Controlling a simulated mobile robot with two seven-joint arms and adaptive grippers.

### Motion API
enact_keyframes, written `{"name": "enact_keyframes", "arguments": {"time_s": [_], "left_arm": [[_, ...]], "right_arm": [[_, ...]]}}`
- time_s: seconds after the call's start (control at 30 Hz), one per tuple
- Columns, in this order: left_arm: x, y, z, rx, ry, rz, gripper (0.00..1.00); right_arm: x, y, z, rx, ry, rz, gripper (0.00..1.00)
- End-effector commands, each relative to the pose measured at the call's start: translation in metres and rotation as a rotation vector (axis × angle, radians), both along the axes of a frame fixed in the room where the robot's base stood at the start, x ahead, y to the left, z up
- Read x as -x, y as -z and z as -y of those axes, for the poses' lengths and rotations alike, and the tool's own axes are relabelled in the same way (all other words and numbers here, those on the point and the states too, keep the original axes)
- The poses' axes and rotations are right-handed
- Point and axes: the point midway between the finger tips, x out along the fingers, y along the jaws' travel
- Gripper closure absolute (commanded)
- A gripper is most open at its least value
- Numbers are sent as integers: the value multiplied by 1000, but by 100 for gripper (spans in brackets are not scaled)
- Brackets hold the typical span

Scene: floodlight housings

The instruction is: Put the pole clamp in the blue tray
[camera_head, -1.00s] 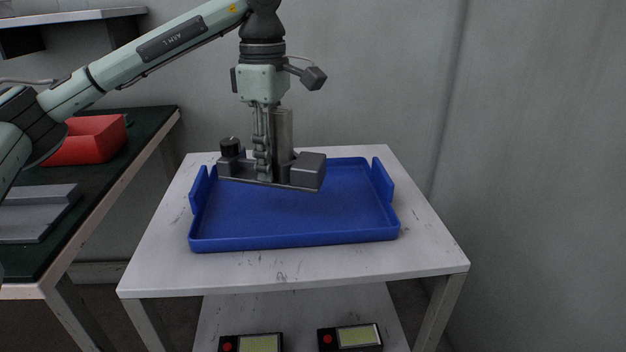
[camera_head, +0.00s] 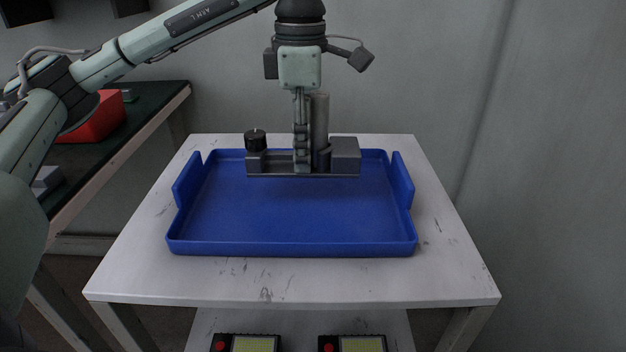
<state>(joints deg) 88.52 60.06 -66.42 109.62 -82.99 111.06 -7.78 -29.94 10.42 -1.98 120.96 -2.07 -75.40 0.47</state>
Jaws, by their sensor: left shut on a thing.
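The pole clamp (camera_head: 345,156) is a grey metal piece with a flat base, an upright cylinder, a block at its right end and a black knob at its left. My left gripper (camera_head: 302,160) points down and is shut on it near the cylinder. The clamp looks level and overlaps the back part of the blue tray (camera_head: 290,225) in the picture. I cannot tell whether it touches the tray floor. The tray is otherwise empty, with raised handles at its left and right ends. My right gripper is not in view.
The tray lies on a white table (camera_head: 130,262) with bare margins around it. Below, a shelf holds two devices with yellow-green displays (camera_head: 255,343). At left, a dark-topped bench (camera_head: 150,100) carries a red bin (camera_head: 98,122). A grey wall stands behind and to the right.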

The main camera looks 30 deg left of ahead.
Motion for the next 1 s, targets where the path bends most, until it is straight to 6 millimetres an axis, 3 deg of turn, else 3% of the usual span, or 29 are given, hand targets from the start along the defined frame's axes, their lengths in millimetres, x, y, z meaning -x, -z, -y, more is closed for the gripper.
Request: {"name": "enact_keyframes", "arguments": {"time_s": [0.2,0.57,0.93,0.97,1.0], "left_arm": [[1,11,20,-1,0,1,100],[1,50,19,-1,-1,1,100],[1,54,20,0,-1,1,100],[1,54,20,0,-1,0,62],[1,54,19,0,-1,0,57]], "right_arm": [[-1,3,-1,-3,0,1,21],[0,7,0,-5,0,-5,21],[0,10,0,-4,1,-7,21],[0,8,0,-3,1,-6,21],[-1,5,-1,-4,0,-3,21]]}}
